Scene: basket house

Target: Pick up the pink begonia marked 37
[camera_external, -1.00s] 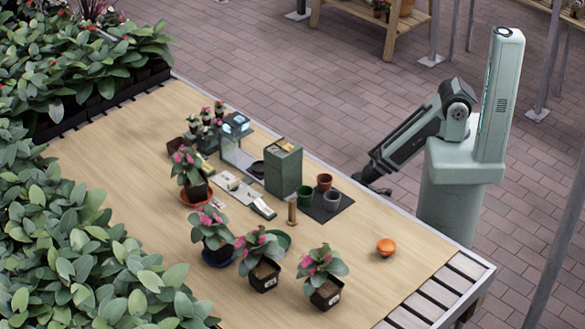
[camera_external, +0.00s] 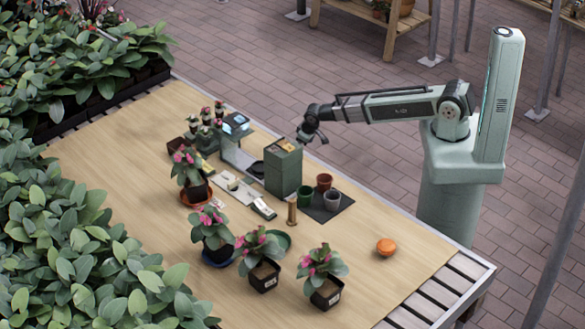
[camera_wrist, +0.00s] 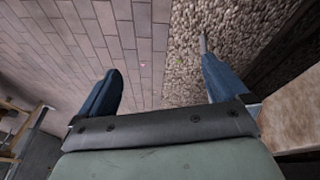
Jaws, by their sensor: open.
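Several pink-flowered begonias stand in pots on the wooden table. Two in dark square pots with white labels are at the front: one begonia (camera_external: 261,261) and, to its right, another begonia (camera_external: 322,277). A third begonia (camera_external: 211,236) stands on a blue saucer, and a fourth begonia (camera_external: 188,172) on an orange saucer farther back. The label numbers are too small to read, so I cannot tell which is 37. My gripper (camera_external: 311,138) is open and empty, raised near the table's back edge, away from these plants. In the wrist view its fingers (camera_wrist: 163,88) are spread apart.
A green box (camera_external: 283,172) and a scale-like device (camera_external: 236,142) stand mid-table. Small pots (camera_external: 325,182) sit on a dark mat. An orange round object (camera_external: 385,247) lies at right. Dense foliage (camera_external: 80,250) borders the left side. The table's front right is mostly clear.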

